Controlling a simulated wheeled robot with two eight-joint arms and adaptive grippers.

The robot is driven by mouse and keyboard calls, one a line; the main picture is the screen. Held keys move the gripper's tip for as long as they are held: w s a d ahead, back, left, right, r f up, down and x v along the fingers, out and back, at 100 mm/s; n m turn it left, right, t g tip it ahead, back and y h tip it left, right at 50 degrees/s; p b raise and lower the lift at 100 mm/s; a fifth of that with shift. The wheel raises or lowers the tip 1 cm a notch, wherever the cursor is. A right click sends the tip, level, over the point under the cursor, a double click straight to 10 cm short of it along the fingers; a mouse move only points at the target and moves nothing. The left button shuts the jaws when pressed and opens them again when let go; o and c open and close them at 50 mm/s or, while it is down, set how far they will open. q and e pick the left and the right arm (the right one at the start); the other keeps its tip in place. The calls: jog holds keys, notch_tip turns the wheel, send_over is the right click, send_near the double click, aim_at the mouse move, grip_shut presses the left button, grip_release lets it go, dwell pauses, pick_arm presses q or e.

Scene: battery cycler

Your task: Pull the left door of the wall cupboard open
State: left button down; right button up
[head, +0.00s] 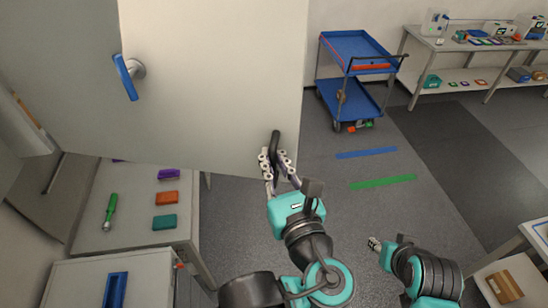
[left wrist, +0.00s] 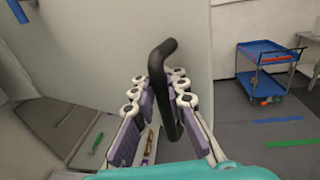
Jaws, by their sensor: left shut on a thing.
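A large pale grey door panel (head: 225,85) fills the upper left of the head view. A black bar handle (head: 275,143) stands out from it near its lower right corner. My left gripper (head: 277,163) is shut on this handle. In the left wrist view the dark, bent handle (left wrist: 165,90) runs between the fingers, in front of the pale panel (left wrist: 105,45). My right gripper (head: 375,243) is apart from the cupboard, low and to the right; its fingers are too small to judge. The cupboard's inside cannot be made out.
A blue lever handle (head: 125,75) shows at upper left. A bench (head: 135,235) below the panel holds a green screwdriver (head: 110,210) and small coloured blocks. A blue cart (head: 355,90) stands at the back.

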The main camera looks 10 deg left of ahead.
pick_arm(q)
jog(key=shift+s+r, duration=0.15)
jog(key=c, duration=1.5)
grip_release()
jog(key=shift+c, duration=0.2)
jog(key=shift+d, duration=0.15)
